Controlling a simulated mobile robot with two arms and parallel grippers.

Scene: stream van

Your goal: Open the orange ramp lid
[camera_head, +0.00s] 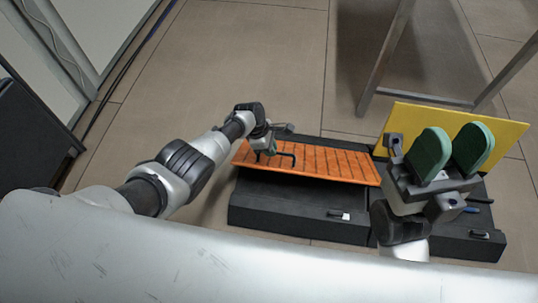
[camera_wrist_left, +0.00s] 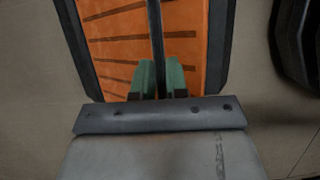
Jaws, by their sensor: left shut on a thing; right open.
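The orange ramp lid (camera_head: 325,164) lies over a black box (camera_head: 285,205) at the middle of the head view. Its left end sticks out past the box, and it looks slightly raised and tilted there. A thin black handle (camera_head: 287,155) stands on its left part. My left gripper (camera_head: 271,150) is at this handle. In the left wrist view its green fingers (camera_wrist_left: 161,75) are shut on the dark handle bar (camera_wrist_left: 156,35), with the slotted orange lid (camera_wrist_left: 110,42) behind. My right gripper (camera_head: 453,152) is open and empty, above the right-hand black box.
A yellow lid (camera_head: 505,135) stands raised at the back of the right-hand black box (camera_head: 470,240). Metal legs (camera_head: 385,58) of a frame stand behind it. A dark cabinet (camera_head: 30,145) is at the far left.

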